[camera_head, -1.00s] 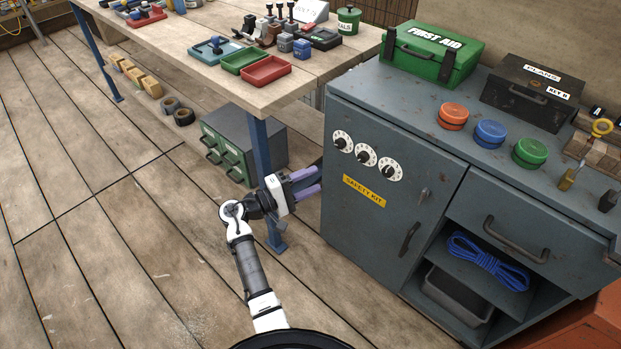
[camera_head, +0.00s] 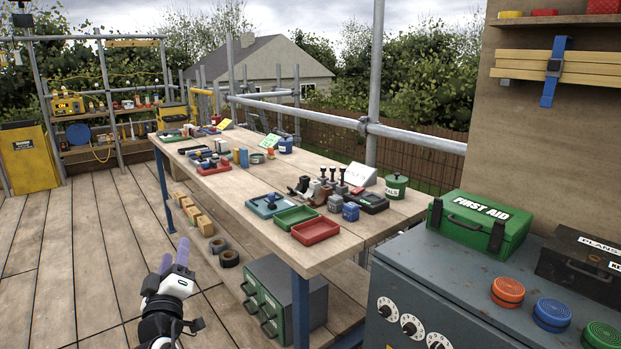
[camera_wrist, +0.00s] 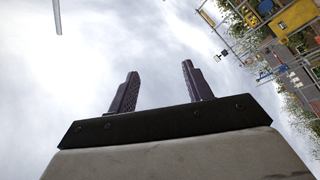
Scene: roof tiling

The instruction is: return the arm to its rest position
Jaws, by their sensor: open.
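My gripper (camera_head: 175,254) shows at the lower left of the head view, over the plank floor and left of the long wooden table (camera_head: 338,255). Its purple-grey fingers point upward. In the wrist view the two dark fingers (camera_wrist: 158,85) stand apart with only cloudy sky between them. The gripper is open and empty, and it touches nothing that I can see. Most of my arm is out of the frame below.
The grey cabinet (camera_head: 465,303) with dials stands at the lower right, bearing a green first aid box (camera_head: 478,225). A green drawer unit (camera_head: 285,298) and tape rolls (camera_head: 229,258) sit under the table. The floor (camera_head: 70,265) at left is clear.

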